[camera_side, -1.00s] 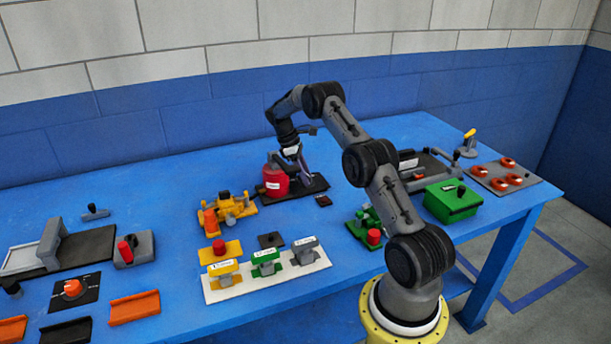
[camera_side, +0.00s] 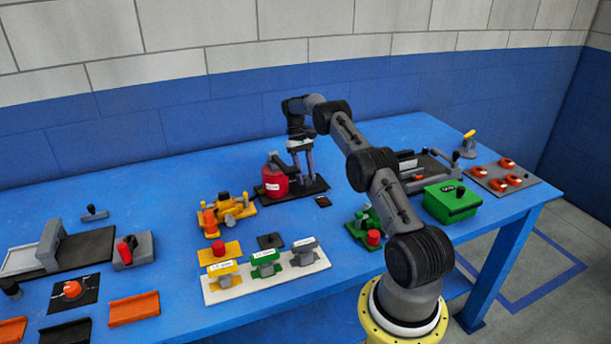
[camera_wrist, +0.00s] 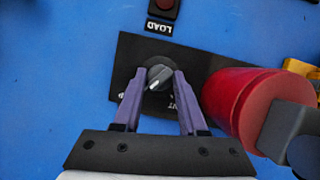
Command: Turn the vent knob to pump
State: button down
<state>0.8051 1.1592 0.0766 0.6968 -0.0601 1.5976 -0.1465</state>
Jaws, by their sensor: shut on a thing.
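The vent knob (camera_wrist: 158,77) is a dark grey round knob with a pale pointer line, on a black plate (camera_wrist: 135,52). In the wrist view its pointer is toward the lower left. Lettering on the plate beside it is partly hidden by my fingers. My gripper (camera_wrist: 159,74) has its two purple fingers on either side of the knob, shut on it. In the side view my gripper (camera_side: 307,184) points down at the black plate (camera_side: 318,188), and the knob cannot be made out between the fingers.
A red cylinder (camera_side: 274,184) stands on the plate's left side, close beside my fingers; the wrist view shows it at right (camera_wrist: 235,95). A small dark block (camera_side: 323,201) sits in front, near a LOAD label (camera_wrist: 159,27). A yellow valve assembly (camera_side: 228,212) is farther left.

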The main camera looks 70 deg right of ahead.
jog(key=shift+m, duration=0.7)
jog(key=shift+y, duration=0.3)
jog(key=shift+c, duration=2.3)
grip_release()
jog(key=shift+t, duration=0.3)
notch_tip(320, 180, up, 10)
jog(key=shift+w+d, duration=0.35)
jog(key=shift+d, duration=0.05)
